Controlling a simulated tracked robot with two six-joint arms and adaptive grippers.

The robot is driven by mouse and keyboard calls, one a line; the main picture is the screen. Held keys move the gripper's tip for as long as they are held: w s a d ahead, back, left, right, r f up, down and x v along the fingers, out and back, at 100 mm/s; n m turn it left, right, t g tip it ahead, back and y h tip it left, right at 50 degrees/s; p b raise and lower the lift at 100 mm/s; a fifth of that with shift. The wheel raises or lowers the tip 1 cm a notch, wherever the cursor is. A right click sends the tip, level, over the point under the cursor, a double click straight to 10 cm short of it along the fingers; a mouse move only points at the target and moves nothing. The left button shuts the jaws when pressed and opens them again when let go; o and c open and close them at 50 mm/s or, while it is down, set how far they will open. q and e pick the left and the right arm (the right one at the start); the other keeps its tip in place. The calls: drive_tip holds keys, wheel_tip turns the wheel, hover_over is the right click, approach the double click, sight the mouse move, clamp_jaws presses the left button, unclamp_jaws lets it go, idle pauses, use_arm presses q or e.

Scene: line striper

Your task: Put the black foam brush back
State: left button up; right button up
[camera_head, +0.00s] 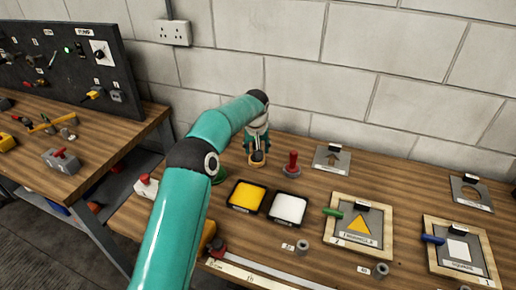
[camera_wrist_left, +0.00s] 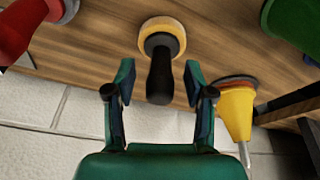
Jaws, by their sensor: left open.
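The foam brush with a black handle (camera_wrist_left: 160,75) and a round yellow foam base (camera_wrist_left: 150,27) stands on the wooden bench in the left wrist view. It also shows in the head view as a small round base (camera_head: 257,159) near the wall, with its upper part mostly hidden by my gripper. My left gripper (camera_wrist_left: 159,82) is open, with a finger on each side of the black handle and a visible gap on both sides. In the head view my left gripper (camera_head: 257,143) is above the brush. My right gripper is not in view.
A red-handled tool (camera_head: 292,164) stands close right of the brush. Yellow (camera_head: 247,196) and white (camera_head: 288,208) pads lie in front. Framed stencils (camera_head: 358,224) sit to the right. A yellow object (camera_wrist_left: 235,112) is near my gripper. The block wall is close behind.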

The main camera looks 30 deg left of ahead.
use_arm(q)
drive_tip(key=b+v, duration=0.1)
drive_tip(key=v, duration=1.1)
drive_tip(key=shift+r, duration=0.1)
